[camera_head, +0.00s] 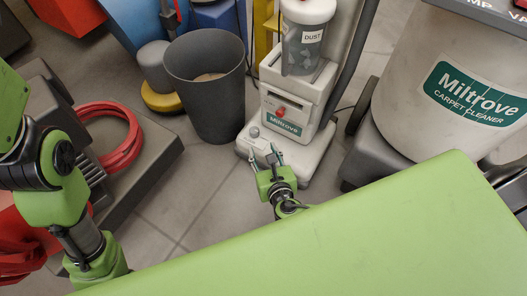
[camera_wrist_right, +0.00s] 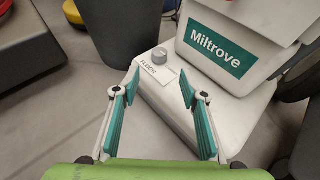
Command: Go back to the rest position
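My right gripper (camera_head: 267,157) is open and empty in the head view, in front of the base of a pale upright vacuum cleaner (camera_head: 284,128). In the right wrist view, the two teal-padded fingers of the right gripper (camera_wrist_right: 160,84) stand wide apart. Beyond them are a grey knob (camera_wrist_right: 159,56) and a "FLOOR" label (camera_wrist_right: 157,72) on the cleaner's base, with nothing held. My left arm shows at the left edge of the head view, but its gripper is not visible.
A dark bin (camera_head: 207,85) stands left of the cleaner. A large Miltrove carpet cleaner (camera_head: 450,90) stands at the right. A coiled red hose (camera_head: 108,137) lies on a dark machine at the left. Bare tiled floor (camera_head: 190,190) lies between this machine and my right gripper.

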